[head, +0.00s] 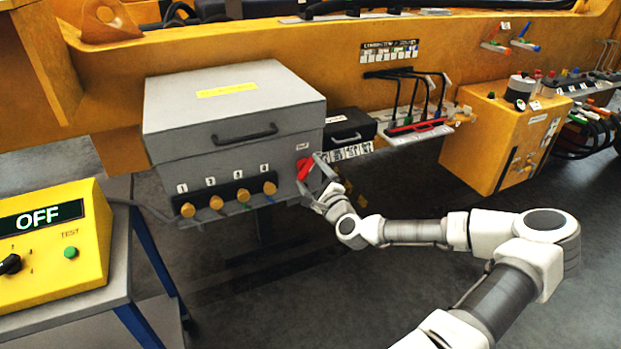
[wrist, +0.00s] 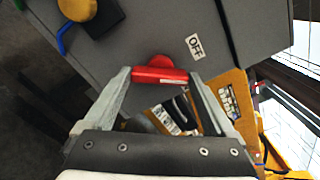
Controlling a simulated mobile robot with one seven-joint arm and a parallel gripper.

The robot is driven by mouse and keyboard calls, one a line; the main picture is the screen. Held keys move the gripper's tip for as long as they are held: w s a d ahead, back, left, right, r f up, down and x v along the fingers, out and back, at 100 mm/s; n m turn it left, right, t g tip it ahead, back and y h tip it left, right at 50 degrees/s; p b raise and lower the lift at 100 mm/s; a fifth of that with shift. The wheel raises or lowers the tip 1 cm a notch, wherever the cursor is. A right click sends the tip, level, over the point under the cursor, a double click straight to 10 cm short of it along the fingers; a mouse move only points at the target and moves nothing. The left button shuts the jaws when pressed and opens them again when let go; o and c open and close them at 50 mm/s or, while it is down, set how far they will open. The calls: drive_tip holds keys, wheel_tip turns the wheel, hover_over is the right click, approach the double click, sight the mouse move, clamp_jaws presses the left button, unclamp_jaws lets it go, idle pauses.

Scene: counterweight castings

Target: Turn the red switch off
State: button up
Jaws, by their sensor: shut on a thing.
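The red switch (head: 304,168) is on the front of the grey box (head: 235,110), near its right edge. In the wrist view the red switch (wrist: 160,75) shows a round base and a bar-shaped handle lying crosswise between my fingers. A white label reading OFF (wrist: 195,46) is beside it. My gripper (head: 318,176) is at the switch, coming from the right, and is shut on its handle. In the wrist view the fingertips (wrist: 160,76) touch the two ends of the handle.
Several numbered yellow knobs (head: 230,195) line the box front, left of the switch. A yellow tester (head: 45,245) with an OFF display stands at the left on a grey table. A small black case (head: 347,128) and a yellow cabinet (head: 500,140) are to the right.

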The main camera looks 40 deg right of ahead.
drive_tip(key=n+b, duration=0.1)
drive_tip(key=n, duration=0.2)
drive_tip(key=shift+f+n, duration=0.1)
drive_tip(key=shift+n, duration=0.3)
drive_tip(key=shift+n+b, duration=0.4)
drive_tip(key=shift+n, duration=1.3)
drive_tip(key=o, duration=1.1)
drive_tip(key=shift+c, duration=0.2)
